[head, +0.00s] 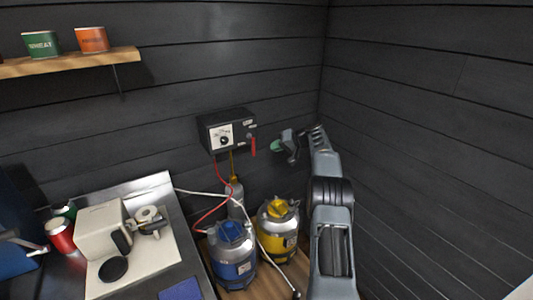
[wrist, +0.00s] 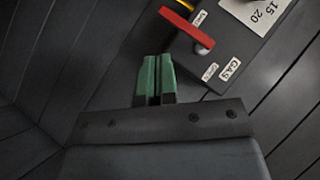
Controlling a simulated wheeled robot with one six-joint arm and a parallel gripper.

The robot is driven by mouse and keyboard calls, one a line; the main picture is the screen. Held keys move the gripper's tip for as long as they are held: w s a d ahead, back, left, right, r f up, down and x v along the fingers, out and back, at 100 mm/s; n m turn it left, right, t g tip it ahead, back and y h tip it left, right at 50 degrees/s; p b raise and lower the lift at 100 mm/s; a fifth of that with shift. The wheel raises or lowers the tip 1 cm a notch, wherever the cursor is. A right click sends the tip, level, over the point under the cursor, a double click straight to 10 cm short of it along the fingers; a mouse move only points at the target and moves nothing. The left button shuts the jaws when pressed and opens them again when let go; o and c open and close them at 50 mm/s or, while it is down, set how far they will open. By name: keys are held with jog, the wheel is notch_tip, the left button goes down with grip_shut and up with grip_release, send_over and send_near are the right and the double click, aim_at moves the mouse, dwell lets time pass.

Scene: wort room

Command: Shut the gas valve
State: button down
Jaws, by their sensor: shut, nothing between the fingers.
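The gas valve's red lever (head: 253,147) is on the right part of a black wall box (head: 206,137) and hangs about straight down in the head view. In the wrist view the lever (wrist: 184,25) runs from a pale pivot toward the upper left, across the edge of the box (wrist: 222,48). My gripper (head: 275,146) is just right of the lever in the head view. In the wrist view its green fingers (wrist: 155,78) are together, empty, below the lever and apart from it.
A blue keg (head: 232,262) and a yellow keg (head: 277,235) stand below the box with hoses. A counter (head: 155,185) with a white machine (head: 100,232) is at left. A shelf (head: 70,62) with two tins is above left. Dark plank walls meet at the corner.

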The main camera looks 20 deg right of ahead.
jog(key=v, duration=0.6)
jog(key=shift+b, duration=0.35)
jog(key=shift+s+d+r, duration=0.1)
jog(key=shift+d, duration=0.05)
jog(key=s+a+f+m+g+h, duration=0.2)
jog(key=s+f+m+g+h, duration=0.15)
jog(key=s+f, duration=0.5)
jog(key=s+a+r+n+h, duration=0.1)
jog(key=s+a+n+h, duration=0.1)
jog(key=s+a, duration=0.9)
jog(key=s+a+r+n+g+h, duration=0.1)
jog(key=s+a+r+n+h, duration=0.1)
jog(key=s+a, duration=0.9)
jog(key=s+n+h, duration=0.1)
jog(key=s+n, duration=0.1)
jog(key=s, duration=0.4)
jog(key=shift+a+g, duration=0.1)
jog(key=shift+g, duration=0.15)
